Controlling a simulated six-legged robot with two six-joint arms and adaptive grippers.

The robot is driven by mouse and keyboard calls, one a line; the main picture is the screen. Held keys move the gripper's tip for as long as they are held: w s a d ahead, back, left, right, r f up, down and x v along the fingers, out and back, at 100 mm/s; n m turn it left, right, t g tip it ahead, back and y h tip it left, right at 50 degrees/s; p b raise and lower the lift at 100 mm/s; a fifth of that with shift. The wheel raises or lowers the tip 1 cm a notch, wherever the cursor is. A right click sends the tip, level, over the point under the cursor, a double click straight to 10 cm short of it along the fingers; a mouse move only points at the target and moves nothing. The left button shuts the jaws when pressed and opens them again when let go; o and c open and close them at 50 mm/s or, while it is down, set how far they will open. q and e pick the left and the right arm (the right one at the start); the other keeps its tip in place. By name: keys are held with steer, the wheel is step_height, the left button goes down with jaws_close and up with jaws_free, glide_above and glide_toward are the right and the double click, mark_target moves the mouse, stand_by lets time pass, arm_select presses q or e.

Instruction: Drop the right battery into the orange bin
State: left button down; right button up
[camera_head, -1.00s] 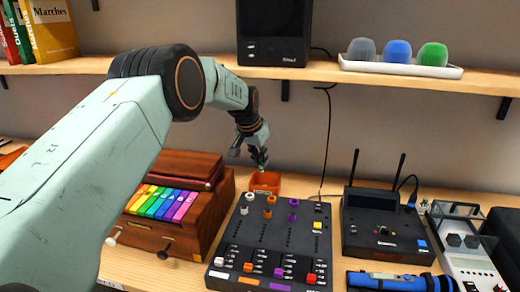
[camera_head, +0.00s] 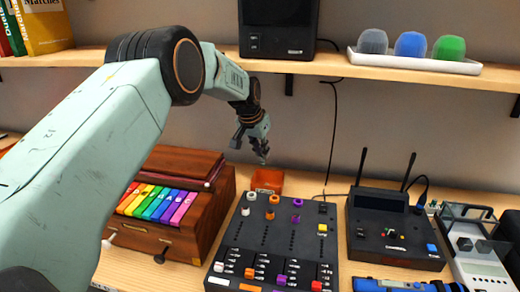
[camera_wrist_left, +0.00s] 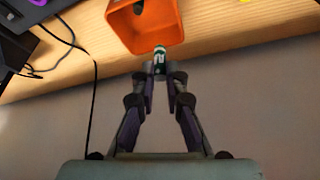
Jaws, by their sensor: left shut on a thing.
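My left gripper (camera_head: 262,156) is at the back of the table, just above the orange bin (camera_head: 268,181). In the left wrist view the gripper (camera_wrist_left: 160,74) is shut on a small green-and-white battery (camera_wrist_left: 160,53). The battery's far end overlaps the rim of the orange bin (camera_wrist_left: 128,32) in that view; I cannot tell whether they touch. The battery is too small to make out in the head view. My right gripper is not in view.
A wooden box with rainbow keys (camera_head: 160,202) stands left of the bin, and a black mixer (camera_head: 262,240) in front of it. A black two-antenna device (camera_head: 395,228) and a clear-covered instrument (camera_head: 478,262) are at right. A shelf (camera_head: 310,68) runs above.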

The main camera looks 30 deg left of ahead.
mark_target(262, 165)
arm_select(q)
steer(key=f+b, duration=0.2)
steer(key=f, duration=0.1)
steer(key=f+b, duration=0.3)
steer(key=shift+w+d, duration=0.1)
steer(key=shift+d, duration=0.1)
steer(key=shift+r, duration=0.1)
steer(key=shift+a, duration=0.15)
steer(key=c, duration=1.6)
jaws_free()
steer(key=shift+a, duration=0.1)
steer(key=shift+o, duration=1.4)
